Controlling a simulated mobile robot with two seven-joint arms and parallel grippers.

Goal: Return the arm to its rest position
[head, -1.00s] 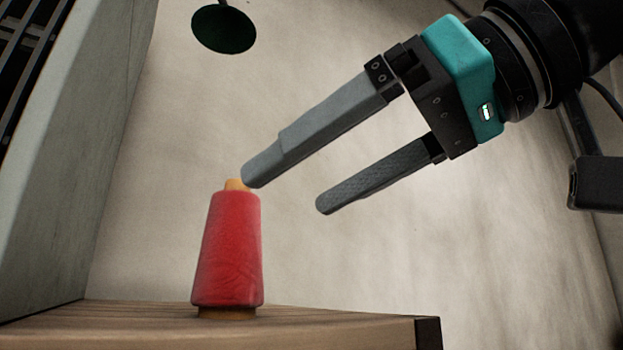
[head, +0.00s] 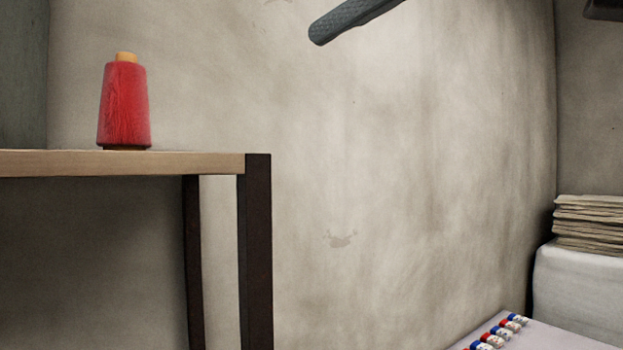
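One dark grey finger of my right gripper (head: 352,20) shows at the top edge of the head view. No second finger lies against this one, so the gripper looks open, and nothing is held at the visible fingertip. The finger is up and to the right of the red thread cone, well apart from it. My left gripper is not in view.
A red thread cone (head: 124,105) stands upright on a wooden table (head: 200,163) with dark legs at left. At lower right are a pale surface (head: 545,339) with several small coloured items and a stack of folded cloth (head: 590,222). The wall space between is clear.

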